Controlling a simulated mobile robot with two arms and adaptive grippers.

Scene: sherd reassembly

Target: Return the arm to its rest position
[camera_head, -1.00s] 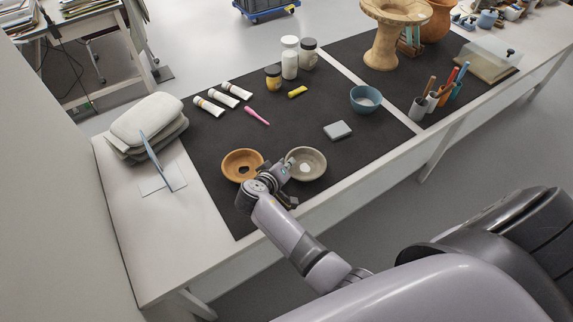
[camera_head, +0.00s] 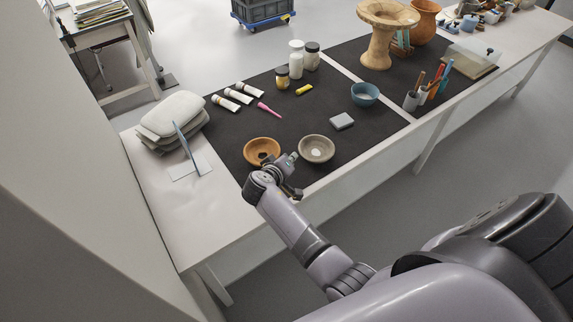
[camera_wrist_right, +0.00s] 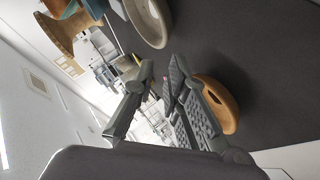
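My right gripper (camera_head: 291,176) is near the table's front edge, on the near side of two bowls. Its fingers are apart with nothing between them, which also shows in the right wrist view (camera_wrist_right: 155,98). An orange-brown bowl (camera_head: 250,150) with a dark patch in its middle lies just beyond the gripper, to the left. A grey bowl (camera_head: 327,143) with a pale patch in its middle lies to the right. In the right wrist view, the orange bowl (camera_wrist_right: 221,104) is partly behind a finger and the grey bowl (camera_wrist_right: 147,20) is at the top. My left gripper is not in view.
The dark mat (camera_head: 290,125) also holds white tubes (camera_head: 225,102), jars (camera_head: 296,62), a grey block (camera_head: 342,121), a blue bowl (camera_head: 364,94) and tool cups (camera_head: 412,101). A tall clay vessel (camera_head: 378,45) stands behind. Grey pads (camera_head: 172,114) lie at the left.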

